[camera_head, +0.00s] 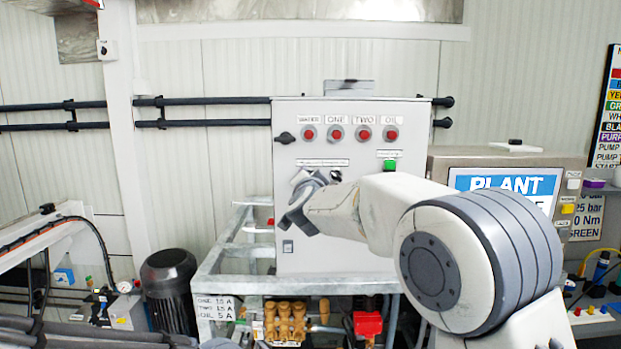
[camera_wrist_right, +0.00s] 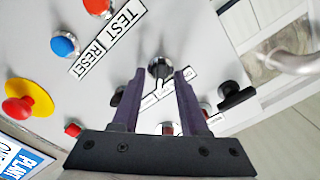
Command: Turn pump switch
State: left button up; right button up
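The grey pump control panel (camera_head: 352,240) stands upright in the middle of the head view. A black rotary switch (camera_head: 285,138) is at its upper left; it also shows in the right wrist view (camera_wrist_right: 237,95), to the right of the fingers. My right gripper (camera_head: 303,198) is in front of the panel's left middle and hides part of it. In the wrist view its two purple fingers (camera_wrist_right: 161,78) are apart. A round silver knob (camera_wrist_right: 159,67) appears between the fingertips; I cannot tell whether they touch it. My left gripper is not in view.
Red buttons (camera_head: 336,133) line the panel's top, with a green one (camera_head: 390,164) below. The wrist view shows a blue button (camera_wrist_right: 65,43) and a red-and-yellow stop button (camera_wrist_right: 25,98). A metal frame (camera_head: 235,285) and black motor (camera_head: 170,285) stand below left.

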jog(key=s+b, duration=0.3)
jog(key=s, duration=0.7)
jog(key=shift+s, duration=0.25)
